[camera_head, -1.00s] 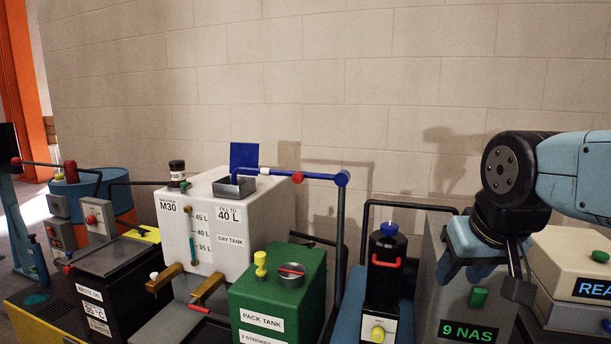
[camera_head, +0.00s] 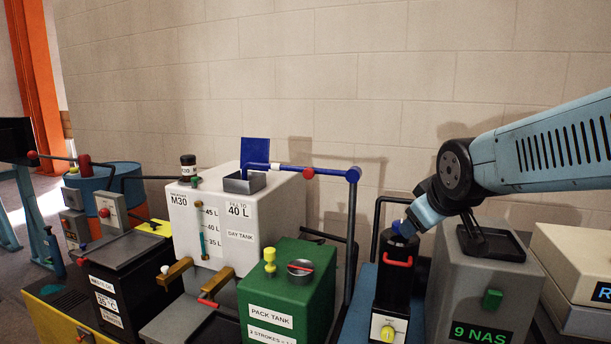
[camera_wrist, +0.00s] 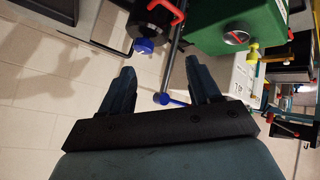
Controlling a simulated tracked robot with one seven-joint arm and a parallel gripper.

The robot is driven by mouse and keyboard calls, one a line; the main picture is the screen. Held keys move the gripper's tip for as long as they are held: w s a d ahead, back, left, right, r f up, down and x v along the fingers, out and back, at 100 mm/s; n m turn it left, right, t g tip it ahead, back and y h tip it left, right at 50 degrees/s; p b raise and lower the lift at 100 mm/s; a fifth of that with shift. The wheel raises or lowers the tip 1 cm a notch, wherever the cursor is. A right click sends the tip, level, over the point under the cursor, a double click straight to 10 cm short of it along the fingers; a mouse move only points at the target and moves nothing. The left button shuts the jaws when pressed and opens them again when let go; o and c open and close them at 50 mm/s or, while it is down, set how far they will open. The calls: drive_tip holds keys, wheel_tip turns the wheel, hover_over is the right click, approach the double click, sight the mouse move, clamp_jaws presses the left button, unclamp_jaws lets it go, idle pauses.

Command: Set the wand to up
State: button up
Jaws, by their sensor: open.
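No part is labelled as the wand. A blue pipe with a red knob (camera_head: 309,171) may be it; it runs level from a post's blue top joint (camera_head: 352,174) to the grey open box (camera_head: 245,183) on the white day tank (camera_head: 230,214). My gripper (camera_head: 408,222) is right of the post, appearing in front of or over the black pump's blue cap (camera_head: 404,229); contact cannot be told. In the wrist view my gripper's two fingers (camera_wrist: 160,64) are apart with nothing held. The blue joint (camera_wrist: 162,98) shows between them, beyond the fingers, and the blue cap (camera_wrist: 143,46) shows nearby.
A green pack tank (camera_head: 290,290) stands below the pipe. A grey "9 NAS" box (camera_head: 460,275) stands under my arm. A black bent tube (camera_head: 378,205) rises behind the pump. A black waste oil box (camera_head: 120,275) stands left. The wall space above the pipe is clear.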

drive_tip(key=w+a+n+t+y, duration=0.1)
drive_tip(key=w+a+n+t, duration=0.1)
drive_tip(key=w+a+n, duration=0.3)
drive_tip(key=w+a+n+t+y, duration=0.1)
drive_tip(key=w+a+n+t, duration=0.15)
drive_tip(key=w, duration=0.55)
drive_tip(key=n+t+y, duration=0.3)
drive_tip(key=n+y, duration=0.3)
drive_tip(key=n, duration=0.4)
approach(308, 175)
drive_tip(key=shift+m, duration=0.25)
drive_tip(key=x, duration=1.1)
drive_tip(key=shift+w+d, duration=0.1)
drive_tip(key=shift+d, duration=0.15)
drive_tip(key=shift+c, duration=0.4)
clamp_jaws()
drive_tip(key=shift+a, duration=0.25)
drive_tip(key=shift+r, duration=0.15)
